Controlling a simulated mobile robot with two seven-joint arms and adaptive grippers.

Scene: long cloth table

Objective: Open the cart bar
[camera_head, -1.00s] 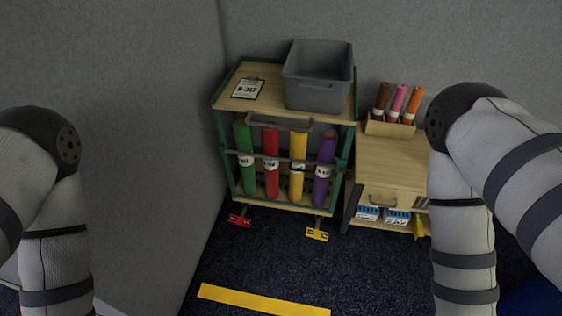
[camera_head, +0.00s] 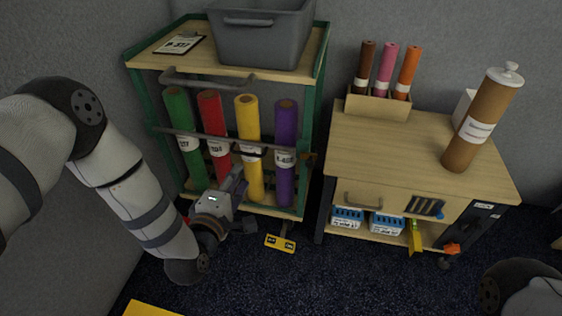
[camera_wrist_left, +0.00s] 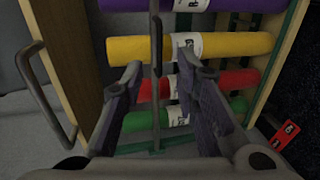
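The cart (camera_head: 315,95) has a green frame and wooden shelves, and stands at the left of the head view. Its grey bar (camera_head: 232,142) runs across the front of the upright green, red, yellow and purple rolls. In the left wrist view the bar (camera_wrist_left: 155,110) runs top to bottom. My left gripper (camera_head: 238,180) is in front of the cart, just below the bar in the head view. In the wrist view it (camera_wrist_left: 160,72) is open, with the bar seen between its fingers; contact cannot be told. My right gripper is out of view.
A grey bin (camera_head: 262,35) and a clipboard (camera_head: 180,43) are on the cart. A handle (camera_head: 208,79) juts out above the bar. A wooden drawer cabinet (camera_head: 400,150) stands to the right. Yellow (camera_head: 280,243) and red (camera_wrist_left: 285,134) pedals sit low at the cart.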

